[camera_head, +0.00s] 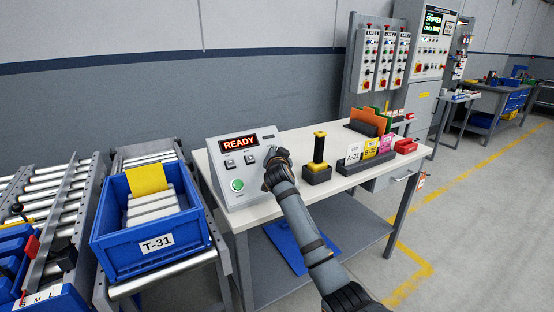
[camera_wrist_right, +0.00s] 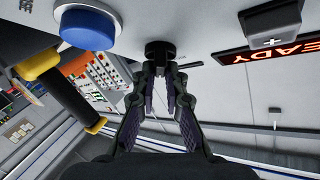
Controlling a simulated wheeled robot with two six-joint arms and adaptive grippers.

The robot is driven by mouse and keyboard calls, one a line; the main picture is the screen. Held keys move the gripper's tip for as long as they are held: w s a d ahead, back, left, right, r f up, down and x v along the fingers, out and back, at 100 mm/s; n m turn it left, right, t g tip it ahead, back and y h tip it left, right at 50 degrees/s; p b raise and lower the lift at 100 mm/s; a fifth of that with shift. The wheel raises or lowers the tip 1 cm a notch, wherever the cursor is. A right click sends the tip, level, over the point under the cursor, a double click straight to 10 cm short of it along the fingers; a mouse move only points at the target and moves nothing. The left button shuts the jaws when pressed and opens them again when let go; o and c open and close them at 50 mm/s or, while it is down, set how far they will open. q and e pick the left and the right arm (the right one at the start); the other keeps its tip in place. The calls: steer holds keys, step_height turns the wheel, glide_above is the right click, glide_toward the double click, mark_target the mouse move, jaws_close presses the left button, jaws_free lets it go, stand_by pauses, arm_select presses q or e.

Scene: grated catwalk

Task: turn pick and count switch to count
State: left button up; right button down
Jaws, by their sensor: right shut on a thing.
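The grey control box (camera_head: 247,185) stands on the table with a lit red READY display (camera_head: 239,143), small square buttons and a green round button (camera_head: 237,185). My right gripper (camera_head: 274,168) reaches its right side and hides part of the panel in the head view. In the right wrist view, my right gripper's fingers (camera_wrist_right: 161,75) are shut on a black rotary switch knob (camera_wrist_right: 160,48). The knob's pointer and labels are hidden, so I cannot tell its setting. A blue round button (camera_wrist_right: 86,27) is beside the knob. My left gripper is not in view.
A yellow-and-black handheld tool (camera_head: 319,152) stands in a holder right of the box. A blue T-31 tote (camera_head: 152,242) rests on rollers at left.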

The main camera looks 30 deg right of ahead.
steer(key=shift+m+g+h+b, duration=0.85)
steer(key=shift+m+g, duration=0.55)
steer(key=shift+m, duration=0.8)
steer(key=c, duration=1.4)
jaws_free()
steer(key=shift+s+a, duration=0.1)
steer(key=shift+a, duration=0.1)
steer(key=v, duration=1.1)
steer(key=shift+a, duration=0.2)
steer(key=shift+s+r, duration=0.15)
